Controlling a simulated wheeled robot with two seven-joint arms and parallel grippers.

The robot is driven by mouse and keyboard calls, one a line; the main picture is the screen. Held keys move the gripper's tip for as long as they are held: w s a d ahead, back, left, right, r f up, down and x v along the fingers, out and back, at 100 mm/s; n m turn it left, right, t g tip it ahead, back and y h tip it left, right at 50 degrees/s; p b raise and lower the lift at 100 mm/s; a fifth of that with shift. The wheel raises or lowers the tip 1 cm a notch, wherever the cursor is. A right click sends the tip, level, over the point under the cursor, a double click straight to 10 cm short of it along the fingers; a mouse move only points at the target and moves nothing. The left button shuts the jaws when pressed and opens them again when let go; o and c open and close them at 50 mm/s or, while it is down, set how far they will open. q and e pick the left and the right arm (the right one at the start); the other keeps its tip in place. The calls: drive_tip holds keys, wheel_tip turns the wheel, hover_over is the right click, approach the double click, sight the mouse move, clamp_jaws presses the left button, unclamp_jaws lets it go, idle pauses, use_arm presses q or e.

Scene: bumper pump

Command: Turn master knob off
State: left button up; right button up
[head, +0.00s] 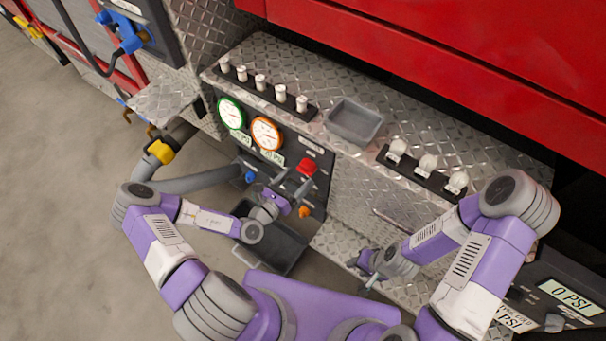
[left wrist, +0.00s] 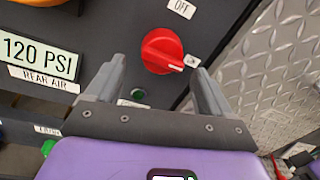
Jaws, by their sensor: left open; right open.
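The red master knob (head: 307,167) is on the dark panel (head: 318,190) beside the gauges. In the left wrist view, the red knob (left wrist: 160,48) has its pale pointer line aimed right and slightly down, at a small label. An OFF label (left wrist: 181,8) is above it. My left gripper (head: 291,184) is open in front of the panel. In the wrist view its fingers (left wrist: 160,76) are on either side of the knob's lower part, with no visible contact. My right gripper (head: 364,277) is open and empty, low by the diamond-plate step.
Two gauges, green-rimmed (head: 231,113) and orange-rimmed (head: 267,133), sit left of the knob. A blue knob (head: 249,177) and an orange knob (head: 304,212) are nearby. A grey bin (head: 272,247) lies below my left gripper. Diamond-plate metal borders the panel at right.

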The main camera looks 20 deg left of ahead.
sight(303, 173)
use_arm(q)
drive_tip(key=shift+b+x, duration=0.4)
drive_tip(key=shift+x, duration=1.45)
drive_tip(key=shift+s, duration=0.1)
drive_tip(key=c, duration=1)
